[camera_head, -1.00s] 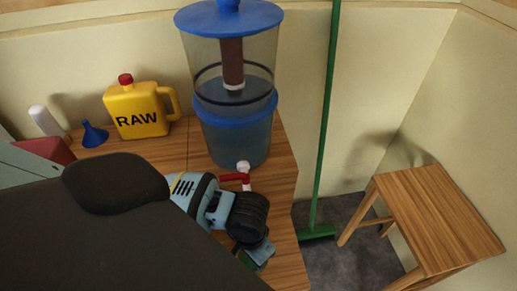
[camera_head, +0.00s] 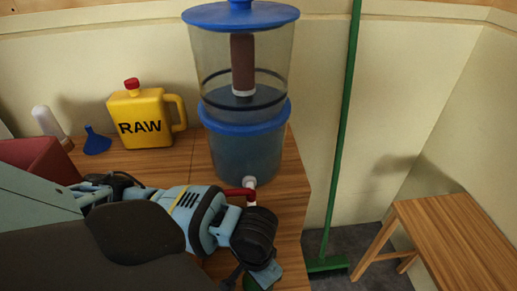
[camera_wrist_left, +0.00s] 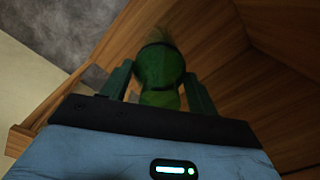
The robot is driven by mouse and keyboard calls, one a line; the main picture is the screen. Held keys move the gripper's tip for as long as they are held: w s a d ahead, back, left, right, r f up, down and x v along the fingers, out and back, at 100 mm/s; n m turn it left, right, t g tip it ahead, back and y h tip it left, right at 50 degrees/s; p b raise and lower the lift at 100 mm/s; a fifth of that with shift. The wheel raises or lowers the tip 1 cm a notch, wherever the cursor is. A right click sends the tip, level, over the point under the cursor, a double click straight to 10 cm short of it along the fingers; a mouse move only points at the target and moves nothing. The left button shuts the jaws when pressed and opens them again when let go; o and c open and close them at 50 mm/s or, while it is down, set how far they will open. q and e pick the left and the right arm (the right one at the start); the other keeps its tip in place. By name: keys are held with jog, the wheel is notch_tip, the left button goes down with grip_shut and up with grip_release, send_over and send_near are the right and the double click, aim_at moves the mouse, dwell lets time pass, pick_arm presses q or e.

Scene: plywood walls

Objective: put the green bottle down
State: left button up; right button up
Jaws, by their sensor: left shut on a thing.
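The green bottle (camera_wrist_left: 158,68) is between the two fingers of my left gripper (camera_wrist_left: 158,86) in the left wrist view, and the gripper is shut on it. In the head view my left gripper (camera_head: 258,275) is low in the picture, by the table's right front part. Only a small green patch of the bottle (camera_head: 251,283) shows there; my wrist hides the rest. I cannot tell whether the bottle touches a surface. My right gripper is not in view.
A water filter (camera_head: 243,150) with a red-handled tap (camera_head: 242,192) stands on the wooden table (camera_head: 292,190), close behind my left wrist. A yellow RAW jug (camera_head: 142,127) and a blue funnel (camera_head: 97,142) are at the back left. A green broom (camera_head: 340,150) and wooden stool (camera_head: 455,235) are right.

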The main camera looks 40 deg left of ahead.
pick_arm(q)
jog(key=shift+f, duration=0.25)
jog(key=shift+r, duration=0.15)
jog(key=o, duration=0.8)
jog(key=shift+c, duration=0.2)
jog(key=o, duration=0.4)
jog(key=shift+o, duration=0.2)
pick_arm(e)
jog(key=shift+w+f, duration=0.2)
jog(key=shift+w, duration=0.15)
pick_arm(q)
notch_tip(320, 180, up, 11)
jog(key=p, duration=0.3)
jog(key=shift+r+p, duration=0.4)
jog(key=shift+r, duration=0.1)
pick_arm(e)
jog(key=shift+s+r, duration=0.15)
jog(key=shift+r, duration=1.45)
